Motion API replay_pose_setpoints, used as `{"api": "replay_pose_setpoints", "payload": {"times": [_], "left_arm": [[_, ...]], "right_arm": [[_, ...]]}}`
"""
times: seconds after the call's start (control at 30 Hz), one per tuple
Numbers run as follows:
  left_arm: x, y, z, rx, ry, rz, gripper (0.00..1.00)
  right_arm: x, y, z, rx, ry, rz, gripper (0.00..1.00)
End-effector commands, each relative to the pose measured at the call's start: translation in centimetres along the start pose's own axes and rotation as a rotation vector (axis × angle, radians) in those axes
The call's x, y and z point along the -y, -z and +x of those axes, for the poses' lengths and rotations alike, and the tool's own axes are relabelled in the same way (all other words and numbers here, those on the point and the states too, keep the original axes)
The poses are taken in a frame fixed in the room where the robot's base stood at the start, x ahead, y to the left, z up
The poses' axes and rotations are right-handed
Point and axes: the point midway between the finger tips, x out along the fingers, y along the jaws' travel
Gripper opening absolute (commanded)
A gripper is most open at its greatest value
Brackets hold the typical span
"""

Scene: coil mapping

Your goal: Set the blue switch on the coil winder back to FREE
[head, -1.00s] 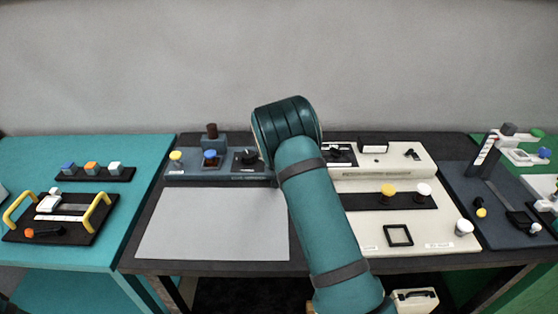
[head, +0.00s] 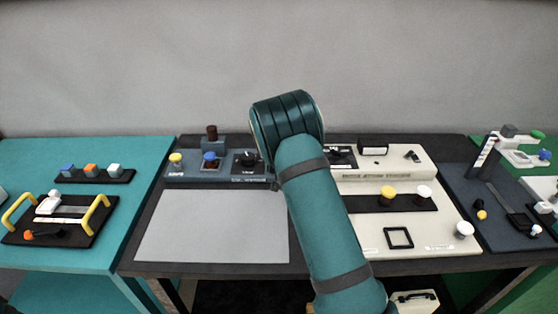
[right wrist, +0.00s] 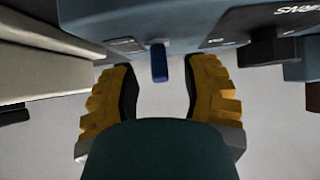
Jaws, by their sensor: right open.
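The blue switch (right wrist: 159,63) shows in the right wrist view as a short blue lever standing out from the edge of the grey-blue coil winder (right wrist: 175,22). My right gripper (right wrist: 160,78) is open, with one yellow-padded finger on each side of the lever and a gap on both sides. In the head view the coil winder (head: 190,178) stands at the back of the dark table, and my right arm hides its right end, the switch and the gripper. The switch's labels are too small to read. My left gripper is not in view.
A black dial (head: 248,159), a blue knob (head: 210,157) and a yellow knob (head: 176,158) sit on the winder, left of my arm. A cream panel (head: 435,238) stands close on its right. A bare grey mat (head: 210,225) lies in front.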

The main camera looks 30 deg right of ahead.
Motion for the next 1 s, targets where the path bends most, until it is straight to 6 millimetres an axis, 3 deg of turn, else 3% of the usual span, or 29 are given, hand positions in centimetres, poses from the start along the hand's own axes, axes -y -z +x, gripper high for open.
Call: {"api": "replay_pose_setpoints", "payload": {"times": [0.2,0.43,0.63,1.0], "left_arm": [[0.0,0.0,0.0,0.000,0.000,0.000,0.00],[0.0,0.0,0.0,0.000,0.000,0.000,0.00],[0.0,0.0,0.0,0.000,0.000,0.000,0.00],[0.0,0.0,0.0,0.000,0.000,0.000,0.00]], "right_arm": [[0.2,0.1,-4.8,-0.001,0.004,0.001,0.46],[0.1,0.0,-8.4,0.000,0.002,0.000,0.46],[0.0,-0.1,-9.6,0.001,0.001,0.000,0.46],[0.0,-0.1,-9.7,0.001,0.000,0.000,0.46]]}}
